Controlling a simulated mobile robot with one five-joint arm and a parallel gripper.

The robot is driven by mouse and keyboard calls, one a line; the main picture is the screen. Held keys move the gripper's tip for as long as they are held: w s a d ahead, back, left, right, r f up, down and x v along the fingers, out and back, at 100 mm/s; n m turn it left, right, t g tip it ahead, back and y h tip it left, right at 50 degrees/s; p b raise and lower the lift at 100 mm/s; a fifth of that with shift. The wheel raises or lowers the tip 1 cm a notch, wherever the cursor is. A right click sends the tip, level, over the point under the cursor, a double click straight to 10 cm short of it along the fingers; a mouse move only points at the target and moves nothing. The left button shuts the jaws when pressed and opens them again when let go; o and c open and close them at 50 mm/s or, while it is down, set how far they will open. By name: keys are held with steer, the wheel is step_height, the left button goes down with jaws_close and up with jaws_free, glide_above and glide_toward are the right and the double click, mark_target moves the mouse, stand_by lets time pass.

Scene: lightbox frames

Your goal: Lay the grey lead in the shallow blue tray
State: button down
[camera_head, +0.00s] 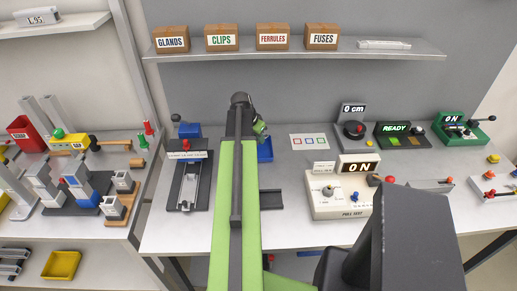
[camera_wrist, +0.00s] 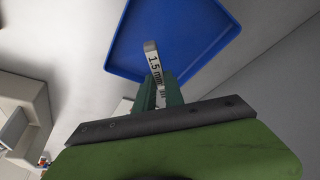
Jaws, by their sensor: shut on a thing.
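My gripper (camera_wrist: 158,93) has green fingers, shut on the grey lead (camera_wrist: 151,46), which carries a white label reading 1.5 mm. The lead's labelled end sticks out past the fingertips; the rest is hidden between them. The shallow blue tray (camera_wrist: 190,30) lies behind the lead in the wrist view, and the lead's end overlaps its floor there. I cannot tell how high the lead is above it. In the head view the blue tray (camera_head: 265,150) shows just right of my arm, which hides part of it. My gripper is mostly hidden there.
A black fixture (camera_head: 188,180) stands left of my arm on the white bench. A cream pull tester (camera_head: 340,197) reading ON stands to the right. A small dark tray (camera_head: 271,199) lies in front of the blue one. Labelled boxes sit on the shelf (camera_head: 300,48) above.

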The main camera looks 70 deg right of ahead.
mark_target(259, 150)
step_height(259, 150, down, 4)
steer(key=b, duration=0.4)
steer(key=shift+f, duration=0.15)
steer(key=shift+r, duration=0.2)
steer(key=shift+f, duration=0.1)
steer(key=c, duration=1.4)
jaws_free()
steer(key=shift+c, duration=0.2)
steer(key=p+v, duration=1)
steer(key=v, duration=0.1)
steer(key=shift+s+r+p, duration=0.1)
steer(key=shift+r+p, duration=0.25)
steer(key=shift+a+r+p, duration=0.3)
steer(key=shift+r+p, duration=0.05)
steer(key=shift+f, duration=0.1)
